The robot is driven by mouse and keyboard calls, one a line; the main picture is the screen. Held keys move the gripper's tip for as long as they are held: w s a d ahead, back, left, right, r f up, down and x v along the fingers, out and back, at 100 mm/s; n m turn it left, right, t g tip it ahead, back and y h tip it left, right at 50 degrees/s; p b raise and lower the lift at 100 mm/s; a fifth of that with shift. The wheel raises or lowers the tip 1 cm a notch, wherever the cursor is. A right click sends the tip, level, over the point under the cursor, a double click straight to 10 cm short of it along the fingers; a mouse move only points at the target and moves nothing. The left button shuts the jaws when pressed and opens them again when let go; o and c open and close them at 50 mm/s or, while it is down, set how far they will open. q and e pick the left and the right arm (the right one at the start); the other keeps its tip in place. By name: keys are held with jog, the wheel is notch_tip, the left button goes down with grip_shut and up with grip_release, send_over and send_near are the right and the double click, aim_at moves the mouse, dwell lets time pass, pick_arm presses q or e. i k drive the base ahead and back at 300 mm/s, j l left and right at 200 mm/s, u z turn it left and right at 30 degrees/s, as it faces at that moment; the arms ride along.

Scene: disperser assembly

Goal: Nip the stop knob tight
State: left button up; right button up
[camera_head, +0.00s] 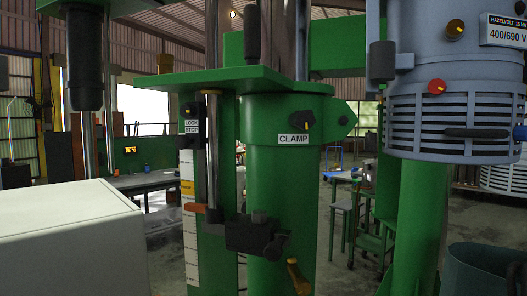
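The green disperser stand fills the middle of the view. A small black knob (192,109) with a yellow mark sits on its left part, just above a label (191,127) that appears to read "LOCK STOP". Whether the knob is tight cannot be seen. A bright vertical rod (212,150) stands right of the knob. A black block (252,234) with a small knob sits lower down, beside the rod. A second black knob (302,121) sits above the "CLAMP" label (294,139) on the green column (283,190). Neither of my grippers is in view.
A pale box (70,235) blocks the lower left. A grey-blue motor housing (455,110) with a red knob (437,87) and a dark handle (475,133) stands at the right. An orange-yellow lever (298,277) sticks out low on the column. A dark bin (480,268) is lower right.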

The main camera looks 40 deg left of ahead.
aim_at(187, 111)
jog(key=u, duration=1.75)
